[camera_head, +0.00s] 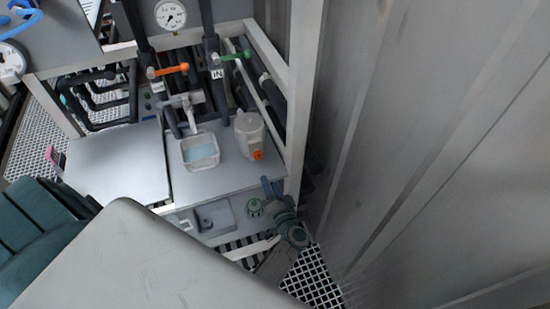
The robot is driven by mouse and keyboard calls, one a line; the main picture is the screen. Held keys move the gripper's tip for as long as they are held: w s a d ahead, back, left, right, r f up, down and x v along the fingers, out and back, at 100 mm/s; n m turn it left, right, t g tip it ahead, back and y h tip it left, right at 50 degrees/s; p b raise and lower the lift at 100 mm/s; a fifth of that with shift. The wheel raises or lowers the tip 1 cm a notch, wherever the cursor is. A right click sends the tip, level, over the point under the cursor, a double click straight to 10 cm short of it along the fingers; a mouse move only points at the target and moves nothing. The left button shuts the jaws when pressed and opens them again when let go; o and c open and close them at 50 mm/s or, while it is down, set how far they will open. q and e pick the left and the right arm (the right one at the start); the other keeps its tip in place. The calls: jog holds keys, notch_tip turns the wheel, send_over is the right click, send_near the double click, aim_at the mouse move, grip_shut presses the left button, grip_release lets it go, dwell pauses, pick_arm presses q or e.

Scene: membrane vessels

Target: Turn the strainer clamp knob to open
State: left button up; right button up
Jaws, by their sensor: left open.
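A teal-grey pipe fitting (292,232), which looks like the strainer, sits low at the right front corner of the frame. A small green round knob (255,207) is just left of it, under the bench edge. I cannot tell for sure which part is the clamp knob. My large pale arm link covers the lower left. What appears to be my left gripper (272,250) shows small beyond it, open, close to the lower side of the fitting. Its fingers are partly hidden, and contact cannot be told. My right gripper is not in view.
A grey bench (225,180) carries a clear tub (200,151) of bluish liquid and a white canister (249,135) with an orange cap. Orange (170,70) and green (236,56) valve handles are behind. A grey wall (430,150) closes off the right side.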

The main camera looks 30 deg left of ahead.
aim_at(259, 158)
pick_arm(q)
jog(key=b+x, duration=0.4)
jog(key=x, duration=0.5)
jog(key=shift+w+a, duration=0.2)
jog(key=shift+a, duration=0.1)
jog(key=shift+w+a+r+b, duration=0.15)
jog(key=shift+w+a+b, duration=0.2)
jog(key=shift+a+b, duration=0.05)
jog(key=c, duration=1)
